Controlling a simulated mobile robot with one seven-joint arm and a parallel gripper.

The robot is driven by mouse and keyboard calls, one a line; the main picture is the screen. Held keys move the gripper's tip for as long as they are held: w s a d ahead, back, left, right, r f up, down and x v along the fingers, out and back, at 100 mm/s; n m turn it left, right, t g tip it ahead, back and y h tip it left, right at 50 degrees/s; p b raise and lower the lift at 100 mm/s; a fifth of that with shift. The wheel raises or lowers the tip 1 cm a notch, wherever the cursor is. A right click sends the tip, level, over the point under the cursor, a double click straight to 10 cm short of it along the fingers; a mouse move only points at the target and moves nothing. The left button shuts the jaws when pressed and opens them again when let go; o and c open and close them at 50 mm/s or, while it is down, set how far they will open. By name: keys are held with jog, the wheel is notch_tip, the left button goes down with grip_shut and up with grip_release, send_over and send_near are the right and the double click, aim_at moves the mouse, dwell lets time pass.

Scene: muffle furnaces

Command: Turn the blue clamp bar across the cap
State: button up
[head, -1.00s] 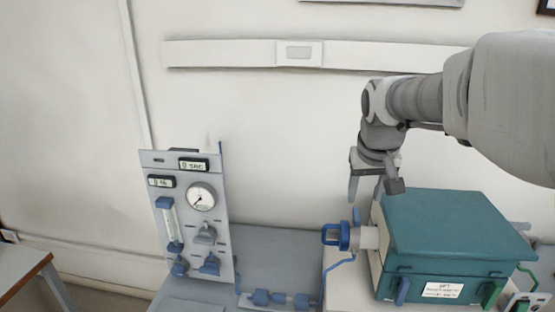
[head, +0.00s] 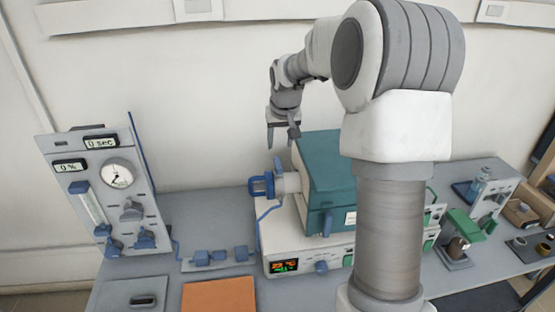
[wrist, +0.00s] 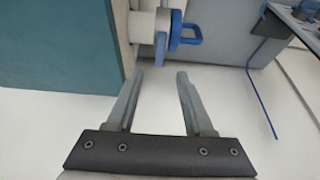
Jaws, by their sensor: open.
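The teal furnace (head: 316,165) has a pale tube end on its left side, ending in a cap (head: 284,183) with blue clamp parts. The blue clamp bar (wrist: 175,30) stands upright against the cap in the wrist view, with a blue loop handle (wrist: 190,33) beside it. In the head view the blue parts (head: 262,186) stick out to the left of the tube. My gripper (head: 281,140) points down above and slightly behind the cap. In the wrist view my gripper (wrist: 160,76) is open and empty, its fingertips just short of the clamp bar, apparently not touching.
A grey gauge panel (head: 93,170) stands at the left. A blue hose hangs from the cap towards blue fittings (head: 220,257) on the bench. An orange mat (head: 218,296) lies in front. A green-topped device (head: 463,228) stands at the right.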

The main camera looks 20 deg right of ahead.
aim_at(278, 163)
jog(key=p+x, duration=0.1)
jog(key=x, duration=0.9)
jog(key=shift+f, duration=0.1)
grip_shut()
